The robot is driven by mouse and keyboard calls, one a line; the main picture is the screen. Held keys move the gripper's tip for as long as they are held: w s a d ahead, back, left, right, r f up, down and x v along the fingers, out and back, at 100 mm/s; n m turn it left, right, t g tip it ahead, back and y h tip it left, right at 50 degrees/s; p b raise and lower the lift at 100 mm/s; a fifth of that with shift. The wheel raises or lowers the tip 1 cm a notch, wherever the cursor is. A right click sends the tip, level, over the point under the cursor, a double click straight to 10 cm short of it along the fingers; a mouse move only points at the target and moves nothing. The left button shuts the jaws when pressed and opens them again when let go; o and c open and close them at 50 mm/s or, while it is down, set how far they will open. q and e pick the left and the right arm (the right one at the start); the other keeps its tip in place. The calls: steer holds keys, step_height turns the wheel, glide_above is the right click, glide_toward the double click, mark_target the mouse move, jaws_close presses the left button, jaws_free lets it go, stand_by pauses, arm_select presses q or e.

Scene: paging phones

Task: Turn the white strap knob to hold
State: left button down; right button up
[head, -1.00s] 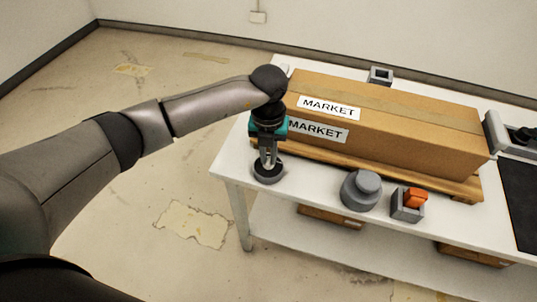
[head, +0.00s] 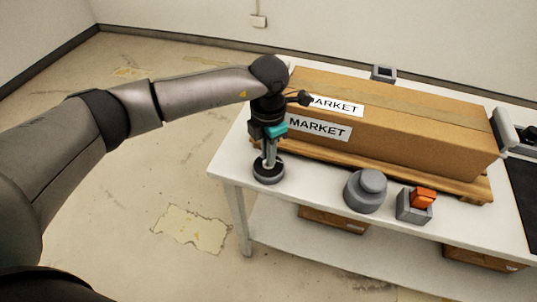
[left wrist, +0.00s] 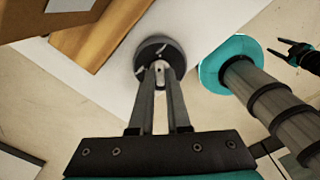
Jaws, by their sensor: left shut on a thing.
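The strap knob is a small white knob (left wrist: 158,66) at the middle of a dark round base (head: 269,175), on the white table's near left corner. Pale marks show on the base in the left wrist view. My left gripper (head: 268,163) points down at it from above. Its fingers (left wrist: 159,78) are shut on the white knob, which they partly hide. I cannot read which setting the knob points to.
A long MARKET carton (head: 400,115) lies on a wooden pallet (head: 455,187) just behind the knob. To the right stand a grey round stepped part (head: 366,190) and a grey block with an orange switch (head: 423,198). The table's front left edge is close.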

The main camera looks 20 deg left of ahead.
arm_select(q)
steer(key=shift+m, duration=0.6)
steer(key=c, duration=0.9)
jaws_free()
steer(key=shift+r, duration=0.1)
step_height(320, 180, up, 15)
steer(key=shift+r+p, duration=0.1)
steer(key=shift+p, duration=0.65)
